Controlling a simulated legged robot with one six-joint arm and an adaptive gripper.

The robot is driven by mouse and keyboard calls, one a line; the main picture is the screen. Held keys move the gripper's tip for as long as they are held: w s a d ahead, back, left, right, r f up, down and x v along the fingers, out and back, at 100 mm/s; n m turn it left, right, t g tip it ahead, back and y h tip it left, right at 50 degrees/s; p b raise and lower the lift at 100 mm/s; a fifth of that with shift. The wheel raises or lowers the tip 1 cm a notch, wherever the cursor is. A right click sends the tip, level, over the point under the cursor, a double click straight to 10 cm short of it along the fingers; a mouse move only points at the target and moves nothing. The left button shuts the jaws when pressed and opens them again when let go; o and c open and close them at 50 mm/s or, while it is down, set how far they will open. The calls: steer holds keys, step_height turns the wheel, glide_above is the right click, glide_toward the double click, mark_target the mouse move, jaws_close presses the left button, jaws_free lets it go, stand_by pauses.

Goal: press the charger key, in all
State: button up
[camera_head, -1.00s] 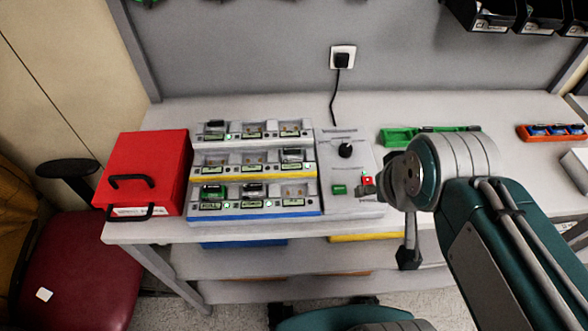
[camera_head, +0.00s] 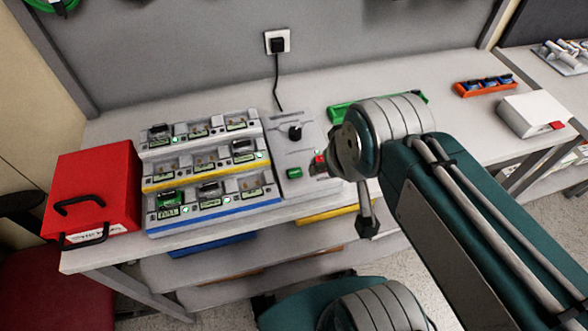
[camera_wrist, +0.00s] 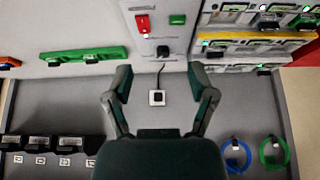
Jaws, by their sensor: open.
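The charger (camera_head: 215,205) is a three-tier rack on the bench with white, yellow and blue edges and several bays. On its right side is a grey panel (camera_head: 292,150) with a black knob (camera_head: 295,132), a green key (camera_head: 294,173) and a red key (camera_head: 320,160). The wrist view shows the red key (camera_wrist: 142,24), the green key (camera_wrist: 177,19) and the knob (camera_wrist: 163,50) near the top. My gripper (camera_wrist: 160,78) is open and empty there, its fingers apart below the keys in the picture. In the head view, my arm mostly hides the gripper beside the red key; contact cannot be told.
A red case (camera_head: 95,185) stands left of the charger. A green tray (camera_head: 345,108) lies behind my arm, and an orange tray (camera_head: 485,87) and a white box (camera_head: 538,115) are farther right. A wall socket (camera_head: 277,43) holds a plug with a black cable.

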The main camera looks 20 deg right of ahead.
jaws_close()
stand_by(1.0)
